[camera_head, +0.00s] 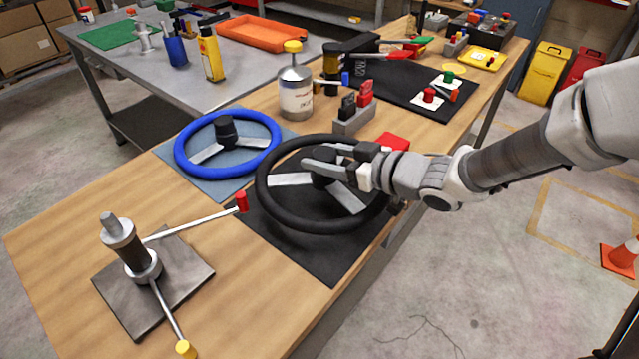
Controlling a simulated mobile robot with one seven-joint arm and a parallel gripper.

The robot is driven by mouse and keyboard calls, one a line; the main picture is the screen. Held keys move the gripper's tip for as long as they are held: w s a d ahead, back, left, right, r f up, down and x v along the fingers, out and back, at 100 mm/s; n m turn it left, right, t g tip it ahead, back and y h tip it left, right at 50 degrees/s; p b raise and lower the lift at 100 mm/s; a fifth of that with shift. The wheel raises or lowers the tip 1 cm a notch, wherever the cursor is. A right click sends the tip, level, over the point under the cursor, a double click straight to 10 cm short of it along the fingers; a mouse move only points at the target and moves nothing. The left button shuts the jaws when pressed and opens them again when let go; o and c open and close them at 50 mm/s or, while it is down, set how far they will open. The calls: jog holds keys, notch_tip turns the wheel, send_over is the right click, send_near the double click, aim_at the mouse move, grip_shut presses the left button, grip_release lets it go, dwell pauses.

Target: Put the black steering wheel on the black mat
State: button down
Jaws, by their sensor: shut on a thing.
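The black steering wheel (292,222), with pale spokes and a dark hub, is over the black mat (322,266) near the right edge of the wooden bench. Its rim overlaps much of the mat, and the mat's near part shows bare. I cannot tell whether the rim touches the mat or is slightly above it. My gripper (328,163) reaches in from the right and is shut on the wheel at its hub. The fingers and wrist hide part of the hub and the wheel's right side.
A blue steering wheel (181,160) lies on a blue-grey mat to the left. A metal post with two arms (128,250) stands at the front left, its red-tipped arm close to the black mat. A can (295,95) and red-and-black switches (354,118) stand behind.

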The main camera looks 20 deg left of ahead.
aim_at(370, 203)
jog(key=shift+s+a+f, duration=0.25)
jog(key=shift+a, duration=0.25)
jog(key=shift+f+b, duration=1.1)
jog(key=shift+f, duration=0.85)
jog(key=shift+f, duration=0.2)
jog(key=shift+c, duration=0.9)
grip_release()
jog(key=shift+d+r, duration=0.2)
jog(key=shift+r, duration=0.05)
jog(key=p+v, duration=0.4)
jog(key=v, duration=0.7)
jog(key=shift+s+d, duration=0.15)
jog(key=shift+d, duration=0.2)
